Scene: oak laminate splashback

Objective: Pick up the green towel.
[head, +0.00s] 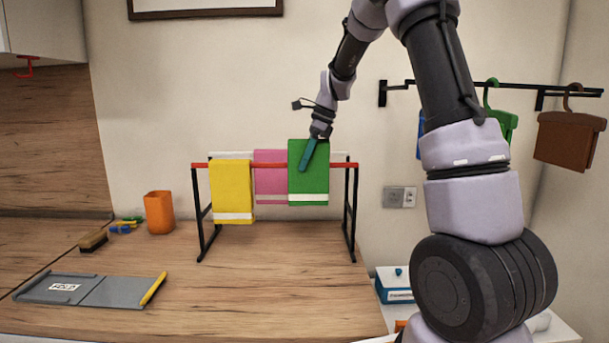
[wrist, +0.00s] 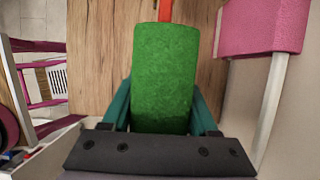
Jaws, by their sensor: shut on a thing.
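The green towel (head: 309,188) with a white stripe hangs over the front red bar of a drying rack (head: 351,215). My gripper (head: 307,158) is at the towel's top edge, coming from above. In the wrist view my gripper (wrist: 162,112) has a teal finger on each side of the green towel (wrist: 164,70) and is shut on it. The red bar shows beyond the towel's far end in the wrist view. Whether the towel is clear of the bar cannot be told. A yellow towel (head: 231,188) hangs left on the rack, and a pink towel (head: 270,178) hangs on the rear bar.
An orange cup (head: 159,212), a brush (head: 93,240) and a grey folding board (head: 90,290) lie on the left of the wooden counter (head: 270,290). Hangers on a wall rail (head: 520,87) are at right. The counter before the rack is clear.

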